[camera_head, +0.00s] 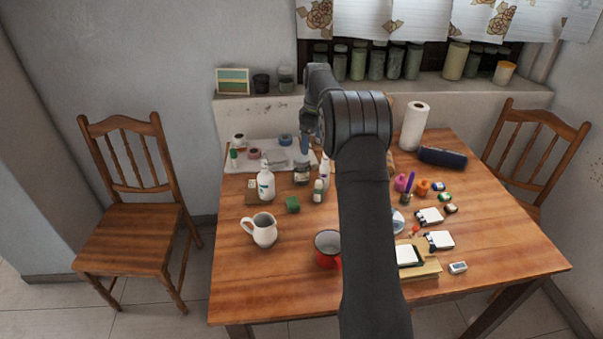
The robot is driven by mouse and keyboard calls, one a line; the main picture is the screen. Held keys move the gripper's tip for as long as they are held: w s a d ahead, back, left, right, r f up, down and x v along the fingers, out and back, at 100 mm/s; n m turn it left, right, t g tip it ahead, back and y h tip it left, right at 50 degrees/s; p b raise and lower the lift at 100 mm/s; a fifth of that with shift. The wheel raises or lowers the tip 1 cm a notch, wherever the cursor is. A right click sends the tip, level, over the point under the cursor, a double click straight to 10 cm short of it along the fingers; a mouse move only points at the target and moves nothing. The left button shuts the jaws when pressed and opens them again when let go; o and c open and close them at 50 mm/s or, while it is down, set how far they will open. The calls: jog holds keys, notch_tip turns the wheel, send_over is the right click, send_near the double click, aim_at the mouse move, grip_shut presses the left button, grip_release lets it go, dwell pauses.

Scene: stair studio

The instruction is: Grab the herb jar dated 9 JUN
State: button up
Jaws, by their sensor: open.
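A small jar with a dark lid and pale label (302,173) stands on the wooden table (285,305), near the front edge of a white tray. Several glass jars of green contents (358,65) stand in a row on the windowsill, and one more jar (286,79) stands left of them. No date can be read on any jar from here. My gripper (304,150) points down over the back of the table, just above and behind the small jar in the picture. It is open, with nothing seen between its fingers. My arm hides part of the table.
A white bottle (266,182), small bottle (318,191) and green block (292,204) stand close by. A white pitcher (264,230) and red mug (327,248) are nearer. A paper roll (414,126) and small items crowd the right. The table's front left is clear.

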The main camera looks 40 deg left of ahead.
jog(key=r+n, duration=0.1)
jog(key=r, duration=0.1)
send_over(299, 159)
jog(key=d, duration=0.1)
jog(key=shift+n+h, duration=0.3)
jog(key=shift+n, duration=0.1)
jog(key=f, duration=0.7)
jog(key=a+f, duration=0.1)
jog(key=f, duration=0.3)
jog(key=shift+f, duration=0.35)
jog(key=shift+w+d+f, duration=0.15)
jog(key=shift+w+f, duration=0.05)
jog(key=shift+f, duration=1.15)
jog(key=shift+w+d+f, duration=0.1)
jog(key=shift+w+f, duration=0.1)
jog(key=shift+f, duration=1.1)
jog(key=c, duration=1.2)
